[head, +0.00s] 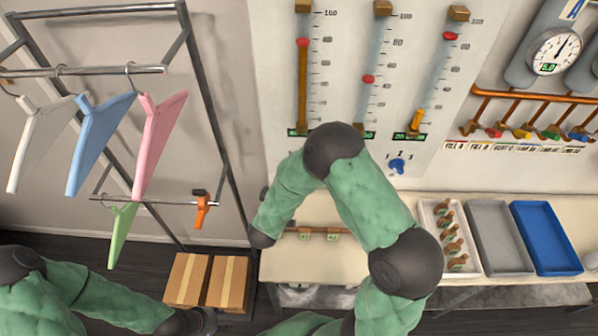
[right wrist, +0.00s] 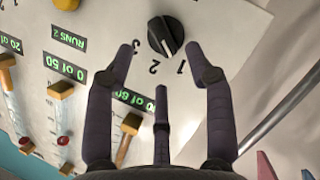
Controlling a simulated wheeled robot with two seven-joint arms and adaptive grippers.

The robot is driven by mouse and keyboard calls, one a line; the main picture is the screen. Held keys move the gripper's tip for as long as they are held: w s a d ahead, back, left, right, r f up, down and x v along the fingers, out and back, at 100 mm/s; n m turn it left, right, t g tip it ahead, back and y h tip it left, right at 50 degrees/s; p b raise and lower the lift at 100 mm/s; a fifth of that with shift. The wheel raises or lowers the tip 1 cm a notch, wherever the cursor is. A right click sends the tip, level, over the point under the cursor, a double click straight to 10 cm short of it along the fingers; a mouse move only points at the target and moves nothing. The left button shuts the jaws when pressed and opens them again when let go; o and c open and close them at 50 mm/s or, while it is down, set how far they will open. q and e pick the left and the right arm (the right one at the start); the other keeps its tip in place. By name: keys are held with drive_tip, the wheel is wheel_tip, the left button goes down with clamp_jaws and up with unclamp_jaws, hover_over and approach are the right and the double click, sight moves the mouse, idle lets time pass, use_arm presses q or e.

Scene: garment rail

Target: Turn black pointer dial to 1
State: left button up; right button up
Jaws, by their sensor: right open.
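The black pointer dial (right wrist: 166,36) shows at the top of the right wrist view, on a white panel with the numbers 3, 2 and 1 below it. Its pale pointer mark faces down, roughly between 2 and 1; I cannot tell exactly which. My right gripper (right wrist: 164,60) is open, its fingers spread with the tips on either side of the dial, apparently not touching it. In the head view my right arm hides this dial and its gripper. My left gripper (head: 200,322) is low at the bottom edge, far from the panel; its fingers are unclear.
A blue dial (head: 397,166) is on the panel right of my right arm. Sliders with green displays stand above. A garment rail (head: 210,110) with several hangers is at left. Two cardboard boxes (head: 207,280) stand below it. Trays (head: 545,238) lie on the bench at right.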

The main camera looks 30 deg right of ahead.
drive_tip(key=v, duration=0.6)
drive_tip(key=shift+d, duration=0.1)
drive_tip(key=shift+f, duration=0.1)
